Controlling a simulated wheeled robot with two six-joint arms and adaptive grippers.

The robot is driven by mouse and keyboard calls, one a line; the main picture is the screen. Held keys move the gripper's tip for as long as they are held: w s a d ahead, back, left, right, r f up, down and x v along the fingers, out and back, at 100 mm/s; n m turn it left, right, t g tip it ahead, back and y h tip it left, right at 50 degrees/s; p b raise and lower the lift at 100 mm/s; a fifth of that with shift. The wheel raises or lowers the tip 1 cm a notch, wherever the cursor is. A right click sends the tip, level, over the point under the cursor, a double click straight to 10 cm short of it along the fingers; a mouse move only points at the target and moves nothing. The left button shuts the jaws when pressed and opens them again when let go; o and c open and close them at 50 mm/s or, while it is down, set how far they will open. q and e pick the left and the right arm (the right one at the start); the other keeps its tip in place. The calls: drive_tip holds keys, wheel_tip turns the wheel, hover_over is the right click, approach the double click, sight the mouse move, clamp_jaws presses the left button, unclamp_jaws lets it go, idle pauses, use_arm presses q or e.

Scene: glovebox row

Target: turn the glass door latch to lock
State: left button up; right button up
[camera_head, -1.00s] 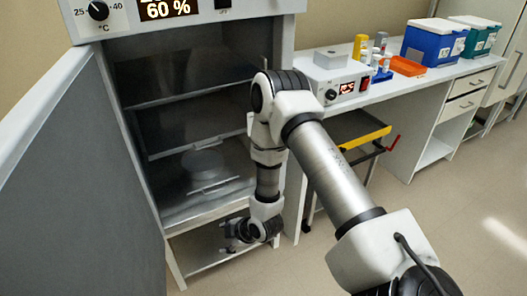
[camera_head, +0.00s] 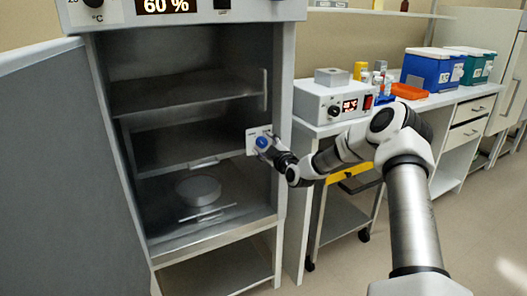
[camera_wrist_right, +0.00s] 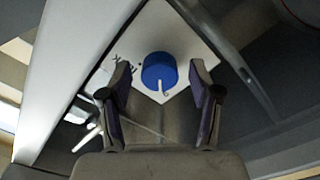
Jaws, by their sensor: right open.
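The latch is a round blue knob (camera_head: 262,142) with a pale pointer mark, on a white plate (camera_head: 250,148) at the right edge of the cabinet's glass front. In the right wrist view the blue knob (camera_wrist_right: 159,72) sits just beyond and between my fingertips, with its pointer running downward. My right gripper (camera_head: 270,148) is at the knob, and in the wrist view its two fingers (camera_wrist_right: 160,85) are open on either side of it. I cannot tell whether they touch it. My left gripper is not in view.
The grey outer door (camera_head: 60,180) stands open at left. Inside the cabinet a round dish (camera_head: 198,189) sits on the lower shelf. A counter with a control box (camera_head: 335,100), an orange tray (camera_head: 409,91) and a blue cooler (camera_head: 432,68) is at right. The floor at right is clear.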

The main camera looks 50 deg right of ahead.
drive_tip(key=shift+w+d, duration=0.1)
drive_tip(key=shift+w, duration=0.25)
drive_tip(key=c, duration=1.1)
drive_tip(key=shift+c, duration=0.2)
drive_tip(key=shift+m, duration=0.3)
drive_tip(key=m, duration=0.4)
drive_tip(key=m+b, duration=0.1)
drive_tip(key=m, duration=0.3)
drive_tip(key=shift+m, duration=0.3)
drive_tip(key=m+b, duration=0.1)
drive_tip(key=m, duration=0.3)
drive_tip(key=shift+b, duration=0.35)
drive_tip(key=shift+m+b, duration=1.05)
drive_tip(key=shift+m, duration=1.35)
